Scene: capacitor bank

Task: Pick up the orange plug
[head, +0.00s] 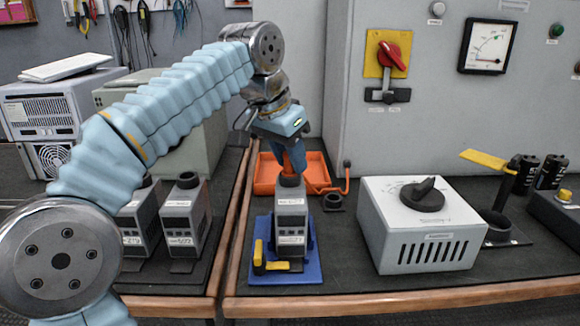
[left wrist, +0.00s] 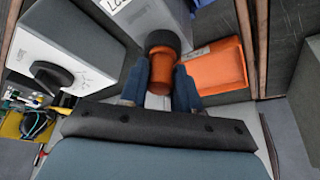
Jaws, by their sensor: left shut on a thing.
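The orange plug (head: 292,161) is between the fingers of my left gripper (head: 290,165), directly over the dark round collar (head: 290,180) on top of a grey capacitor unit (head: 291,219). In the left wrist view the plug (left wrist: 160,74) sits between the two blue fingers, with its end at the black collar (left wrist: 162,41). My left gripper is shut on the plug. I cannot tell how deep the plug sits in the collar. My right gripper is not in view.
The unit stands on a blue base (head: 262,272) with a yellow lever (head: 258,253). A white knob box (head: 420,228) stands right, and two more grey units (head: 184,217) stand left.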

